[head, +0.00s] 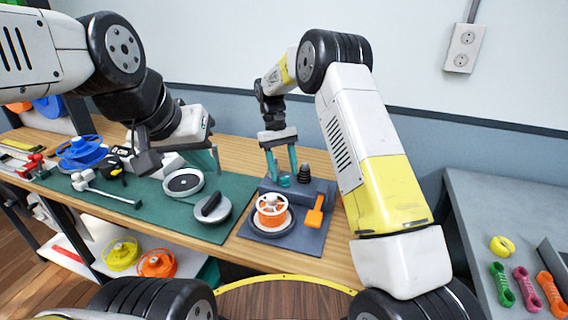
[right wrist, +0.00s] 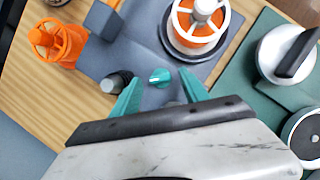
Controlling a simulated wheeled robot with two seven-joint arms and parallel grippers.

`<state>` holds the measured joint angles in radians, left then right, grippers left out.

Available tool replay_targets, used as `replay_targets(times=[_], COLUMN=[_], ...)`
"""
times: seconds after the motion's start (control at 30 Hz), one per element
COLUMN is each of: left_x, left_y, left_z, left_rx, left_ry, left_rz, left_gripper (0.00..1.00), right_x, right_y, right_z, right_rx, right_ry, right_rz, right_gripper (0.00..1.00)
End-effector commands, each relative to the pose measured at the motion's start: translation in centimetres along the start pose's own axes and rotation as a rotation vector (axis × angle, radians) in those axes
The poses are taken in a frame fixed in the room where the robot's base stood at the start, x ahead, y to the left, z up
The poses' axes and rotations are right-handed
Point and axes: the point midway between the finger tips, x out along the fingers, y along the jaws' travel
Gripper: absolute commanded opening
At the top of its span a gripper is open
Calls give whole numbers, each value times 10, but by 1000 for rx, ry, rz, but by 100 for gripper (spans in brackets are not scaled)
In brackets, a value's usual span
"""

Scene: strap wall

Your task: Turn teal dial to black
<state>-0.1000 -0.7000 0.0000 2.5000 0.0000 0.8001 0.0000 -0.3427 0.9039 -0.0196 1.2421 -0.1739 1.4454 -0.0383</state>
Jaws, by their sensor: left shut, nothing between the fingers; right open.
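The teal dial (right wrist: 160,77) sits on the grey panel (right wrist: 150,35) and carries a short pale mark. It also shows small in the head view (head: 285,182), partly hidden by my right gripper. My right gripper (head: 281,176) points down over the dial. Its teal fingers are open, one on each side of the dial in the right wrist view (right wrist: 162,80), with gaps between them and it. I cannot make out a black marking for the dial. My left gripper (head: 215,157) is shut and empty above the green mat, left of the panel.
A dark ribbed knob (head: 304,174) stands close beside the dial. An orange-and-white wheel (head: 271,211) and an orange handle (head: 315,212) are on the panel's near part.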

Motion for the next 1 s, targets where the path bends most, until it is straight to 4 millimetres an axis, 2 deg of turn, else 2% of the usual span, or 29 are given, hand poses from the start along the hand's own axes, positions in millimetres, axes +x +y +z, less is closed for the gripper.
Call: replay_targets(times=[0.2,0.4,0.83,0.93,1.0], left_x=[0,0,0,0,0], left_y=[0,0,0,0,0], left_z=[0,0,0,0,0], left_rx=[0,0,0,0,0], left_ry=[0,0,0,0,0], left_rz=[0,0,0,0,0], left_gripper=[0,0,0,0,0], right_x=[-39,-64,-70,-82,-96], right_y=[0,0,1,6,13], right_z=[-1,-1,2,12,27], right_rx=[0,0,2,11,24], right_ry=[5,3,5,34,73], right_rz=[0,0,-1,-8,-17], right_gripper=[53,53,53,53,53])
